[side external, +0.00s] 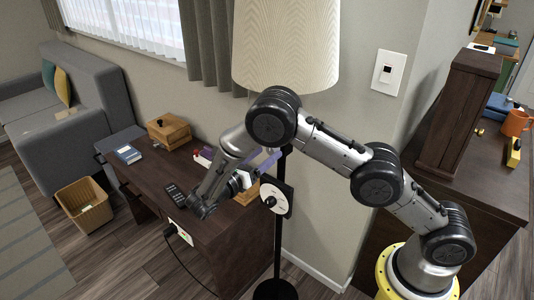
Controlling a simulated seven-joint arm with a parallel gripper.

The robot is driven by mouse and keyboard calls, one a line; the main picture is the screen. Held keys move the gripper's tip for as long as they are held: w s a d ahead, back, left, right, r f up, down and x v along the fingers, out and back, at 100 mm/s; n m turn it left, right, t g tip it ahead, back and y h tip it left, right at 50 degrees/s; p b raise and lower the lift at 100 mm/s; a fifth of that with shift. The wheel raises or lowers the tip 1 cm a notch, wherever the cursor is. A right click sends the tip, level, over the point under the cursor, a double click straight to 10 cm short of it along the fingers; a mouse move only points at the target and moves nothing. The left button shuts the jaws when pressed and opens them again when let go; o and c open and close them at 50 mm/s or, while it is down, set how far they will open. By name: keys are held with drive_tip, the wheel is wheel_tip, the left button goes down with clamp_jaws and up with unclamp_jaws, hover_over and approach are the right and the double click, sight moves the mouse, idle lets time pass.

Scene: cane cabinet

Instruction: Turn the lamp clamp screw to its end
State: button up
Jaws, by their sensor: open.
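A floor lamp (286,48) with a pleated cream shade stands at the middle on a dark pole. My gripper (246,179) is beyond my bent wrist, slightly above and left of the knob, over the desk's right end. It is open, and no object is visible in it. Its fingertips are small and partly hidden, so I cannot tell whether they touch the plate.
A dark cabinet (460,118) stands at right. A wooden bin (85,204) is on the floor.

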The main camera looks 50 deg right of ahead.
drive_tip(key=shift+d, duration=0.7)
clamp_jaws()
